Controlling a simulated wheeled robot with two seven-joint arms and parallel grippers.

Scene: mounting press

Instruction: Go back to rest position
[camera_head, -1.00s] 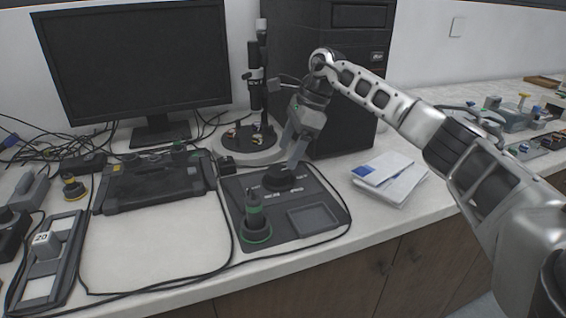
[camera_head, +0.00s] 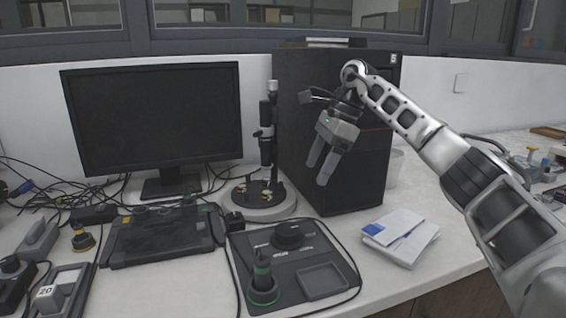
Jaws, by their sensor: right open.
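My right gripper (camera_head: 319,172) is in the head view, raised in front of the black computer tower (camera_head: 350,185). Its two grey fingers point down and are apart, with nothing between them. It hangs above and behind the dark control pad (camera_head: 308,262), clear of the black knob (camera_head: 288,236) on it. My right arm comes in from the right edge and arches over the counter. My left gripper is not in view.
A green-ringed device (camera_head: 263,284) stands on the pad. A round microscope stand (camera_head: 266,203) is left of the tower, and a monitor (camera_head: 155,120) farther left. White booklets (camera_head: 402,240) lie right of the pad. Cables run along the counter (camera_head: 185,285).

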